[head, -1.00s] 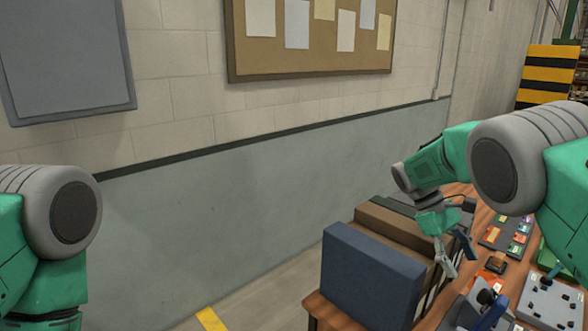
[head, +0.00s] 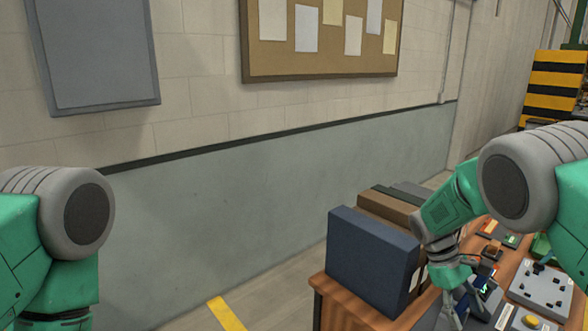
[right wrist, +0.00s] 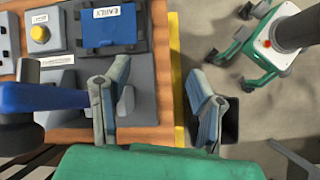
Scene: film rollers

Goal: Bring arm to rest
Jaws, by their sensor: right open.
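My right arm comes in from the right in the head view, with its forearm bent down over the wooden table (head: 335,312). My right gripper (head: 462,305) is low over the table's near part, in front of the blue binder-like box (head: 372,262). In the right wrist view my right gripper (right wrist: 158,112) is open, its two pads wide apart with nothing between them.
A grey panel (head: 545,288) lies on the table. The right wrist view shows a blue clipboard-like item (right wrist: 108,28), a yellow button (right wrist: 40,33) and a blue-handled object (right wrist: 35,98) close to the left pad. Floor is clear left of the table.

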